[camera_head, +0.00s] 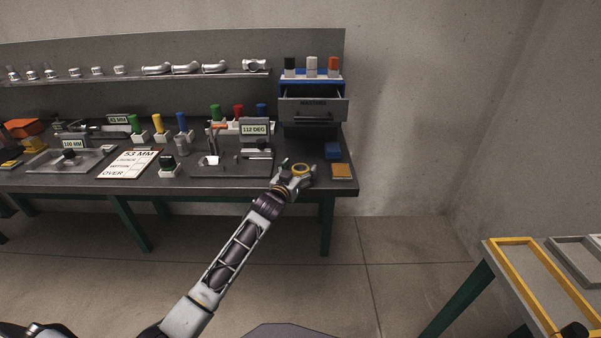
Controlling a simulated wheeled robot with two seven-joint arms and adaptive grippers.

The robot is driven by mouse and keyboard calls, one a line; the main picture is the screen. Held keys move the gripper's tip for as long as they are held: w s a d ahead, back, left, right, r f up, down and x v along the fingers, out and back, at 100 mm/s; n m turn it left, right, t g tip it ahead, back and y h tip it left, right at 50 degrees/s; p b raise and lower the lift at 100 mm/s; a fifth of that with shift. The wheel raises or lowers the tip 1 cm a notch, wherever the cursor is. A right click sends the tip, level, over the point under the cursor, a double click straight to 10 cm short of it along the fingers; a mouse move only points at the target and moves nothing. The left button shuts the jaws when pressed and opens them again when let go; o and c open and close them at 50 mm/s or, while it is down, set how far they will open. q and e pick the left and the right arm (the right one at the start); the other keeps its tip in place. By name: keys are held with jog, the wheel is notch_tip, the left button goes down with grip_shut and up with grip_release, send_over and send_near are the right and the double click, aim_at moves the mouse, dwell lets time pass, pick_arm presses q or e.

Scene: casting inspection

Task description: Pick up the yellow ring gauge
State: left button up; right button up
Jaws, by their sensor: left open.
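The yellow ring gauge (300,169) lies at the right end of the workbench, near its front edge. My left gripper (296,172) reaches in from the lower left and is open, with its fingers around or just above the ring. I cannot tell whether the fingers touch it. My right gripper is not clearly in view.
A blue block (333,151) and an orange-brown pad (341,171) sit just right of the ring. A drawer unit (313,108) stands behind. A grey tray (232,164) with tools lies to the left.

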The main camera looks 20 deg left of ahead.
jog(key=shift+s+f, duration=0.15)
jog(key=shift+s, duration=0.05)
pick_arm(q)
jog(key=c, duration=1.3)
jog(key=shift+o, duration=0.2)
pick_arm(e)
jog(key=shift+w, duration=0.1)
pick_arm(q)
jog(key=shift+r, duration=0.2)
pick_arm(e)
jog(key=shift+w, duration=0.1)
pick_arm(q)
jog(key=shift+r, duration=0.45)
notch_tip(320, 180, up, 9)
jog(key=p, duration=0.2)
pick_arm(e)
notch_tip(320, 180, down, 7)
jog(key=d, duration=0.1)
jog(key=shift+s+d, duration=0.3)
jog(key=shift+d, duration=0.05)
pick_arm(q)
jog(key=shift+f, duration=0.1)
pick_arm(e)
jog(key=shift+f, duration=0.1)
